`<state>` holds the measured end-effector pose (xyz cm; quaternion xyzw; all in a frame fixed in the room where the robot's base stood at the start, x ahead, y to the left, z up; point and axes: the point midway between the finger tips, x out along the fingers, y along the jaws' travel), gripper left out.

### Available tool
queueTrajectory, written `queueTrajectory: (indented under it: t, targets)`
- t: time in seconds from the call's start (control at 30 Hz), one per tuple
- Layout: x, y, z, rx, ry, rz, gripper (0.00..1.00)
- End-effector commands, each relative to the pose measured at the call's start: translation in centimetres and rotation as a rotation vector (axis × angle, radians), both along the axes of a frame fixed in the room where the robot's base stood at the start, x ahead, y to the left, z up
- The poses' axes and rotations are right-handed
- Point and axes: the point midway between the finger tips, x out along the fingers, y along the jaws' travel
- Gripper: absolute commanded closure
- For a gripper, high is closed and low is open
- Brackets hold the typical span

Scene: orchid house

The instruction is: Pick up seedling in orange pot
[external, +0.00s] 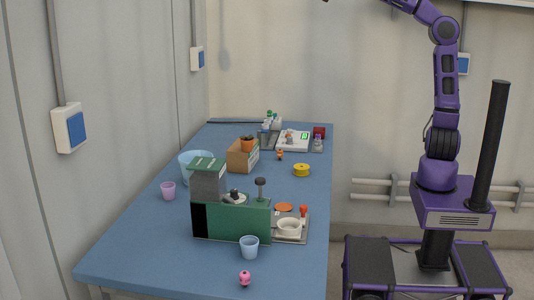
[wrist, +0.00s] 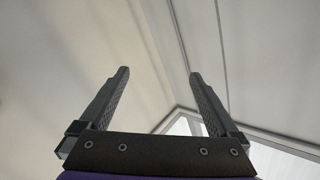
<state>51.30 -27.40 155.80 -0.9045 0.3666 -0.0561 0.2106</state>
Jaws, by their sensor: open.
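A small orange pot (external: 248,144) with a bit of green at its top sits on or in the brown box (external: 243,157) on the blue table (external: 150,235); it is too small to make out the seedling clearly. My gripper (wrist: 159,76) shows in the wrist view with its two fingers wide apart and nothing between them. Behind the fingers are only pale wall and roof panels. In the external view my arm reaches up past the top edge, so the gripper is out of frame there, well away from the pot.
Cups and small figures stand around. Bare table lies at front left.

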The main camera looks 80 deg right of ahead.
Motion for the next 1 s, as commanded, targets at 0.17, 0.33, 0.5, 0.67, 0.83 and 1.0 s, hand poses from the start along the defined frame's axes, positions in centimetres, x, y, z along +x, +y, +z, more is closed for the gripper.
queueTrajectory:
  t: [0.17,0.33,0.5,0.67,0.83,1.0]
  targets:
    - [-0.5,1.9,2.6,-0.045,-0.016,-0.011,0.03]
    - [-0.3,3.5,2.4,-0.063,0.027,0.0,0.03]
    - [0.4,5.5,1.8,-0.085,0.087,0.015,0.03]
    - [1.7,7.9,0.2,-0.108,0.174,0.036,0.03]
    - [4.9,10.8,-4.3,-0.131,0.341,0.079,0.03]
    - [8.6,12.4,-11.3,-0.119,0.539,0.143,0.03]
